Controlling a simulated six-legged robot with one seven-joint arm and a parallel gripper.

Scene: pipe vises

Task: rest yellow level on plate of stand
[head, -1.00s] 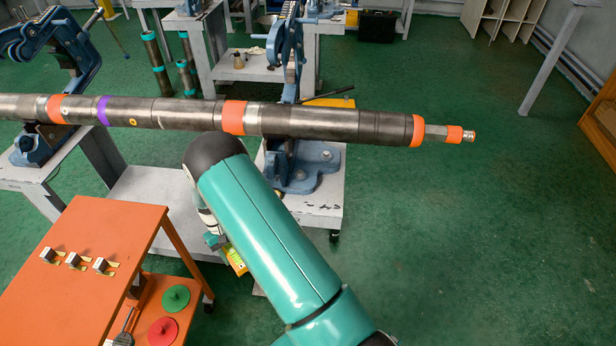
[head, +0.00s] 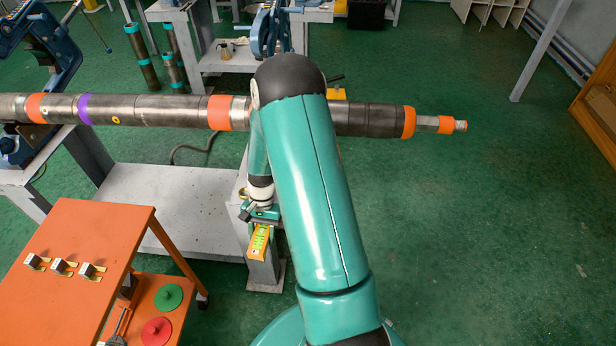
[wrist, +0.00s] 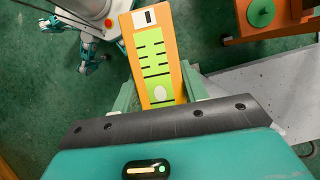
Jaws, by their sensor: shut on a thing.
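The yellow level (head: 259,241) hangs low in my gripper (head: 262,217), left of my upper arm in the head view. In the wrist view the level (wrist: 154,45) shows its orange-yellow body and green marked face, and the fingers of my gripper (wrist: 160,92) stand on either side of it. A grey-white stand has a broad flat plate (head: 170,212) below the pipe. The level and gripper are at the right end of this plate in the head view. Whether they are above it or in front of it is unclear. My arm hides part of the stand.
A long steel pipe (head: 165,110) with orange bands crosses above the plate, behind my arm. A blue vise (head: 45,60) stands at the left. An orange cart (head: 75,265) with green (head: 167,297) and red discs (head: 157,331) is at lower left. The green floor at right is clear.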

